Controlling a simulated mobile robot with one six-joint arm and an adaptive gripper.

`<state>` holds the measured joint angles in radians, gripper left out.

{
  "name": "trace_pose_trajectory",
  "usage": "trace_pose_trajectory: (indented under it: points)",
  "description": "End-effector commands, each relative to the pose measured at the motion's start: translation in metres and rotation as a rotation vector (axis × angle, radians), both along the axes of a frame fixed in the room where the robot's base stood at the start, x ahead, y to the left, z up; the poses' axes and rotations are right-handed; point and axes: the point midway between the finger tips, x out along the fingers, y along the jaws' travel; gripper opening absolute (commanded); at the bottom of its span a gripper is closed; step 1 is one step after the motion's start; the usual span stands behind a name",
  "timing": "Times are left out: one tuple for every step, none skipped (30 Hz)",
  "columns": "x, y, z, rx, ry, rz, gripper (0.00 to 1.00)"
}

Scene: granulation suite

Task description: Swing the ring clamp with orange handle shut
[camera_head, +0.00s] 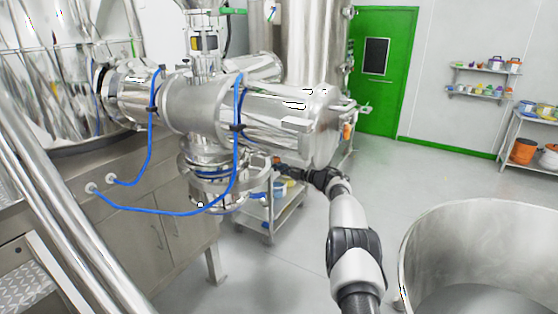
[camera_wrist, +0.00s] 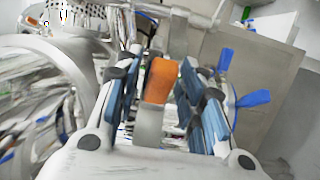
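The orange handle (camera_wrist: 160,80) of the ring clamp shows in the wrist view, upright on a pale metal arm between my two fingers. My gripper (camera_wrist: 162,95) is open around it, with a dark blue-padded finger on each side. A gap shows on the left of the handle; the right finger is very close to it, and I cannot tell whether they touch. In the head view, my gripper (camera_head: 284,166) is small beside the lower metal fitting, and a bit of orange (camera_head: 276,160) shows at its tip. The clamp's ring is largely hidden there.
A large steel horizontal vessel (camera_head: 270,115) hangs just above my arm. Blue hoses (camera_head: 238,150) loop in front of the fitting. Blue levers (camera_wrist: 255,98) stand right of my fingers. A cart (camera_head: 272,215) stands below, and a large steel drum (camera_head: 480,235) at right.

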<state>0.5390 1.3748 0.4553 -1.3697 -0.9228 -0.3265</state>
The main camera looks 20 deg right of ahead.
Motion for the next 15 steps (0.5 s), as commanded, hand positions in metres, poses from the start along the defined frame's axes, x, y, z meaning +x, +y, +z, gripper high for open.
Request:
trace_pose_trajectory:
  points:
    - [0.0001, 0.0000, 0.0002, 0.000, 0.000, 0.000, 0.40]
    - [0.0001, 0.0000, 0.0002, 0.000, 0.000, 0.000, 0.40]
    - [0.0001, 0.0000, 0.0003, 0.000, 0.000, 0.000, 0.40]
    - [0.0001, -0.0001, 0.0004, 0.000, -0.001, 0.000, 0.40]
    - [0.0001, -0.0001, 0.0004, 0.000, -0.001, 0.000, 0.40]
    - [0.0000, -0.0001, 0.0005, 0.000, -0.001, 0.000, 0.40]
    - [0.0000, -0.0001, 0.0005, 0.000, -0.001, -0.001, 0.40]
    - [0.0000, -0.0001, 0.0006, 0.000, -0.001, -0.001, 0.40]
    - [-0.0001, -0.0003, 0.0006, 0.000, -0.001, -0.001, 0.40]
    - [-0.0005, -0.0005, 0.0007, 0.000, -0.001, -0.001, 0.40]
    - [-0.0009, -0.0008, 0.0009, 0.000, 0.000, -0.001, 0.40]
    - [-0.0018, -0.0014, 0.0012, 0.001, 0.000, -0.001, 0.40]
    - [-0.0028, -0.0020, 0.0012, 0.001, 0.000, -0.001, 0.40]
    - [-0.0041, -0.0026, 0.0007, 0.001, 0.001, -0.001, 0.40]
    - [-0.0061, -0.0034, 0.0008, 0.001, 0.001, 0.000, 0.40]
